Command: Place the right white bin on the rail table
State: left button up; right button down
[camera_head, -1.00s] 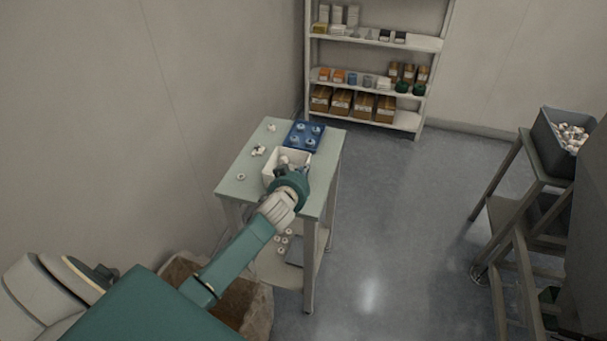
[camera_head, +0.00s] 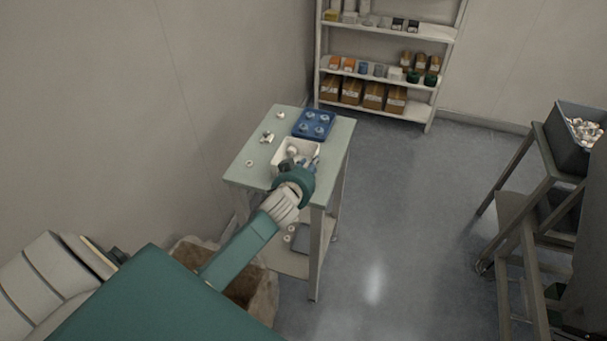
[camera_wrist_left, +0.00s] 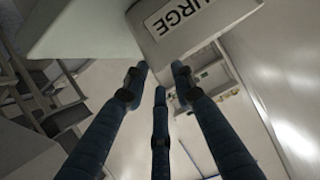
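A white bin (camera_head: 281,166) with small mixed pieces in it stands on a pale green table (camera_head: 246,178) in the head view. My left arm reaches over the table's near edge, and its wrist covers the bin's near side. My left gripper (camera_wrist_left: 160,76) shows three dark fingers, spread apart, in the left wrist view. My right gripper is in no view.
A blue tray (camera_head: 313,124) with round pieces sits behind the bin; small white parts (camera_head: 267,137) lie to its left. A shelf (camera_head: 385,70) stands at the back. A grey bin (camera_head: 572,138) stands on a dark stand at the right. The floor between is clear.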

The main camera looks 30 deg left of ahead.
pick_arm(q)
jog(key=b+v, duration=0.1)
jog(key=v, duration=0.8)
jog(key=s+d+f+m+g+h, duration=0.15)
jog(key=s+f, duration=0.25)
jog(key=f, duration=0.6)
jog(key=s+d+f+g, duration=0.15)
jog(key=s+f, duration=0.35)
jog(key=f, duration=0.6)
jog(key=s+d+f+m+g+h, duration=0.1)
jog(key=s+f+g, duration=0.25)
jog(key=f, duration=0.65)
jog(key=s+d+f+m+g, duration=0.1)
jog(key=s+d+f+g, duration=0.1)
jog(key=s+f, duration=0.75)
jog(key=s+d+f+m+g, duration=0.15)
jog(key=s+f, duration=0.25)
jog(key=s, duration=1)
jog(key=s+d+f+g, duration=0.25)
jog(key=s+f, duration=0.45)
jog(key=s, duration=0.5)
jog(key=shift+t+h, duration=0.25)
jog(key=shift+h, duration=0.2)
notch_tip(320, 180, down, 5)
jog(key=b, duration=0.5)
jog(key=shift+w+d+f, duration=0.1)
jog(key=shift+f, duration=0.1)
